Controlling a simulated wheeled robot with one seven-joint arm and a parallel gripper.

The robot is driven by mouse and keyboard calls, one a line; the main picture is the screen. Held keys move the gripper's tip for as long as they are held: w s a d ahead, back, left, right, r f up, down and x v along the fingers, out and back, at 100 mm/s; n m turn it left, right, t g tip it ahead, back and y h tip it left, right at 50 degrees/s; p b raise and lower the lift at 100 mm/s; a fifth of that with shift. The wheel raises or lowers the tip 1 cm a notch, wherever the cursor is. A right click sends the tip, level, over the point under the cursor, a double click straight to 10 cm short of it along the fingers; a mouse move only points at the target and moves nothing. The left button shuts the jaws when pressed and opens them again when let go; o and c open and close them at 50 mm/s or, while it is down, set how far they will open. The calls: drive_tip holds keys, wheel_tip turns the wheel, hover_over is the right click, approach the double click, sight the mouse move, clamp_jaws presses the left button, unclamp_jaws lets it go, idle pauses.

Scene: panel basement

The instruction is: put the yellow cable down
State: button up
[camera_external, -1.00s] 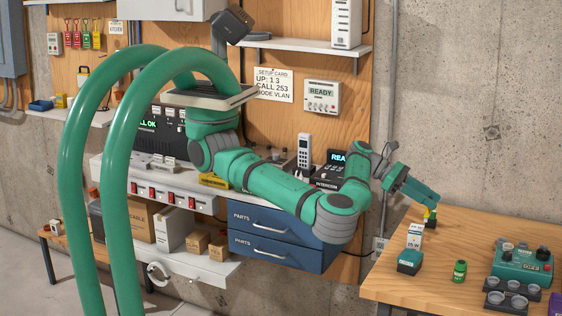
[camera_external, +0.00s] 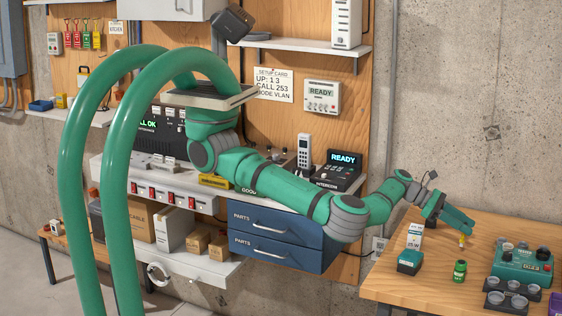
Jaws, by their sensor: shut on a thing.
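My gripper (camera_external: 467,227) is over the wooden table at the right, pointing down and to the right. It is shut on a small yellow thing (camera_external: 462,241), which looks like the yellow cable; only a little of it shows below the fingers. It is very close to the tabletop (camera_external: 440,290), and I cannot tell whether it touches. The fingers hide the rest of the cable.
A teal device (camera_external: 524,264) and a dark tray with round cups (camera_external: 512,300) are at the right. Bare wood lies between them.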

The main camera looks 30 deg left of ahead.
drive_tip(key=shift+d+f, duration=0.2)
drive_tip(key=shift+f, duration=1.6)
drive_tip(key=shift+f, duration=0.1)
drive_tip(key=o, duration=1)
drive_tip(key=v, duration=1.2)
drive_tip(key=shift+w, duration=0.1)
